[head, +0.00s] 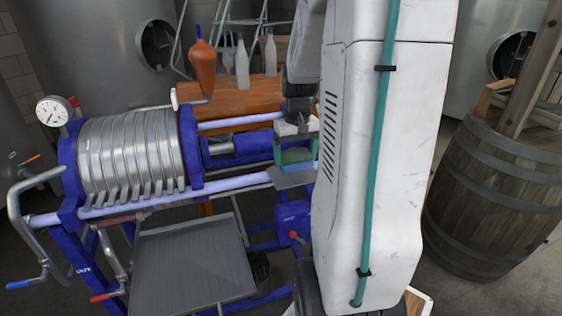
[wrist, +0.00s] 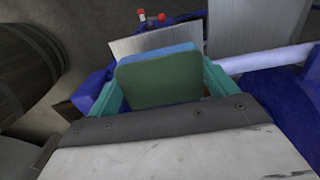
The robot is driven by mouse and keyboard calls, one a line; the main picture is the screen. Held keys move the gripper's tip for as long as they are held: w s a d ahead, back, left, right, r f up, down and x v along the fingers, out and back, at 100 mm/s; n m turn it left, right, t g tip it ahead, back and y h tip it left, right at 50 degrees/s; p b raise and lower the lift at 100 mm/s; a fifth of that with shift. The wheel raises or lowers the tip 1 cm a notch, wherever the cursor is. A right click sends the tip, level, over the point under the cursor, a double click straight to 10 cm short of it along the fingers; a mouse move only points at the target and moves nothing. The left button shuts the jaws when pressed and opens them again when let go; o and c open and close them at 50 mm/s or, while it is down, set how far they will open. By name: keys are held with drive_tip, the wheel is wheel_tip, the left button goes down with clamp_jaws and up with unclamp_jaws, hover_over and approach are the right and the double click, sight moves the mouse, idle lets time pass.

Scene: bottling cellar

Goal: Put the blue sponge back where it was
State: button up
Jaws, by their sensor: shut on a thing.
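The blue sponge (wrist: 158,82) has a green face toward the wrist camera and a blue edge along its top. My gripper (wrist: 162,88) is shut on it, with one teal finger at each side. In the head view my gripper (head: 295,157) points down near the right end of the blue-framed filter press (head: 188,140). The sponge is hard to tell from the teal fingers there. A flat grey metal plate (head: 291,179) shows just below the gripper. I cannot tell whether the sponge touches it.
A wooden table (head: 240,98) with bottles (head: 242,65) stands behind the press. A grey tray (head: 190,265) is in front, below the press rails. A barrel (head: 495,195) stands at the right. A pressure gauge (head: 53,112) and crank handles stick out at the left.

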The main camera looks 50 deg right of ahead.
sight(295, 164)
drive_tip(key=shift+w+d+f, duration=0.2)
drive_tip(key=shift+w+d, duration=0.1)
drive_tip(key=shift+f, duration=1.6)
drive_tip(key=shift+f, duration=0.1)
drive_tip(key=o, duration=0.7)
